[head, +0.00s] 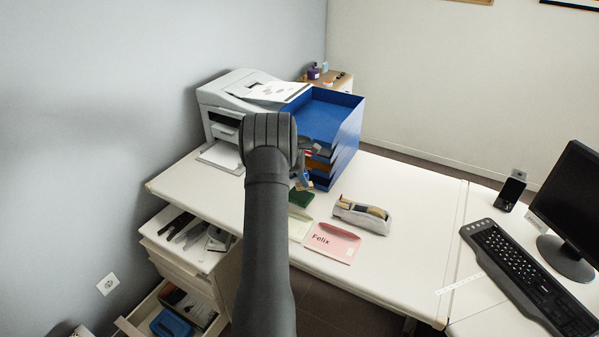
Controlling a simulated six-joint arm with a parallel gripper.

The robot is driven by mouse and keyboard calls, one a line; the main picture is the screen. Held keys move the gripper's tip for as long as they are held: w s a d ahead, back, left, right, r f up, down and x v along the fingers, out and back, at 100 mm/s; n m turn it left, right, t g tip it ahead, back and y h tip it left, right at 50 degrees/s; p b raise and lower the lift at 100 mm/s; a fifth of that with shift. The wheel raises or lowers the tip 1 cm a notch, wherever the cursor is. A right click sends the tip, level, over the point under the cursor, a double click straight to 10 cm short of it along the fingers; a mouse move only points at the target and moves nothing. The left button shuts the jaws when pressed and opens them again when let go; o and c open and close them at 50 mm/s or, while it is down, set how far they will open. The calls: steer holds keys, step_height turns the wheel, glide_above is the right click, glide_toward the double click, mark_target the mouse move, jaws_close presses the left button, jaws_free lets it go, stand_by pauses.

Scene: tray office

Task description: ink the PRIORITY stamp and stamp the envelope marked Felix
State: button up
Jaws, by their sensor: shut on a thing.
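The pink envelope marked Felix (332,243) lies flat on the white desk, right of my arm. My gripper (303,182) is in front of the blue tray stack, above and behind the envelope. It is shut on a small stamp, mostly hidden by my arm and the jaws; its label cannot be read. A green pad (301,198), perhaps the ink pad, lies on the desk just below my gripper. Whether the stamp touches it cannot be told. A pale envelope (298,229) lies left of the pink one, partly hidden by my arm; its name is not readable.
A blue tray stack (347,139) and a white printer (222,107) stand at the back. A tape dispenser (362,214) stands just behind the Felix envelope. A keyboard (527,277) and monitor (570,205) are at right. Open drawers (187,238) are at left. The desk's right middle is clear.

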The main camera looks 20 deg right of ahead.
steer(key=s+m+g+y, duration=0.2)
steer(key=s+m, duration=0.5)
steer(key=s, duration=1.4)
glide_above(326, 250)
steer(key=w+a, duration=0.1)
steer(key=w, duration=0.1)
steer(key=shift+a+f, duration=0.15)
steer(key=shift+f, duration=3.1)
steer(key=shift+f, duration=0.5)
step_height(326, 250, up, 7)
